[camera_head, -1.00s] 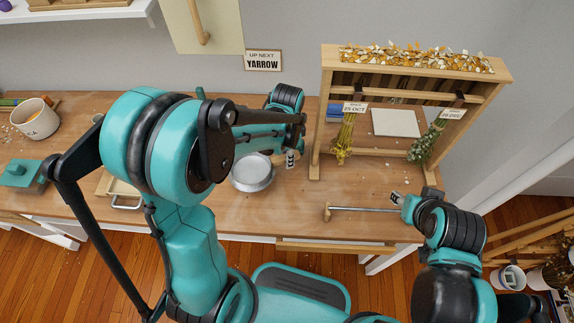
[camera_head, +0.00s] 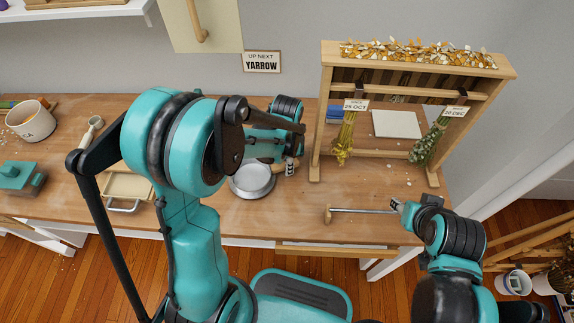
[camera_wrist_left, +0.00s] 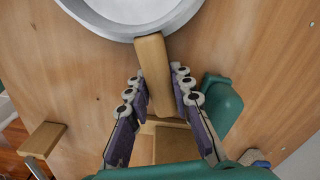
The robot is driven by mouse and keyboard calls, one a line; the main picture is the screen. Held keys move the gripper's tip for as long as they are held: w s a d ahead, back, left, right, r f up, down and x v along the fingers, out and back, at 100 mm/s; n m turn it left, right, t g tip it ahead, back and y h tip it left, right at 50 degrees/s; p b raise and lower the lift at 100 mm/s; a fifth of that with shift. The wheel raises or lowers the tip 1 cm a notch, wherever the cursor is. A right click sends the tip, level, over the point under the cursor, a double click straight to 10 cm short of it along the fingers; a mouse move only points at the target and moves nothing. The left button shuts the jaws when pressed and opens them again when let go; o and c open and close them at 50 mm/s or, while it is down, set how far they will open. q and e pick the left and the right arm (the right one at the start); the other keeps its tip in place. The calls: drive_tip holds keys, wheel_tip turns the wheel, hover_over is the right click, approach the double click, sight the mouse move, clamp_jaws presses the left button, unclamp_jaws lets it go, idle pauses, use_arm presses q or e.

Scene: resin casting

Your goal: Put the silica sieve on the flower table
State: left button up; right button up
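The silica sieve, a round silver pan (camera_head: 252,181), lies on the wooden workbench (camera_head: 305,215). In the left wrist view its rim and pale bowl (camera_wrist_left: 135,12) are at the top, with a wooden handle (camera_wrist_left: 152,65) pointing toward me. My left gripper (camera_wrist_left: 157,85) has its fingers on either side of the handle, with thin gaps that look open; in the head view it (camera_head: 290,167) is at the sieve's right edge, partly hidden by its arm. My right gripper (camera_head: 398,206) is beside the end of a metal rod; its fingers are too small to read. I cannot tell which surface is the flower table.
A wooden drying frame (camera_head: 318,120) with hanging flower bunches stands on the bench at the right. A metal rod with a wooden crosspiece (camera_head: 328,214) lies near the front edge. A tray (camera_head: 128,188), a white pot (camera_head: 30,120) and a teal box (camera_head: 20,176) are left.

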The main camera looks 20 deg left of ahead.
use_arm(q)
drive_tip(key=o, duration=0.4)
drive_tip(key=shift+s+f, duration=0.15)
drive_tip(key=shift+f, duration=0.1)
drive_tip(key=shift+w+f, duration=0.1)
drive_tip(key=shift+w, duration=0.1)
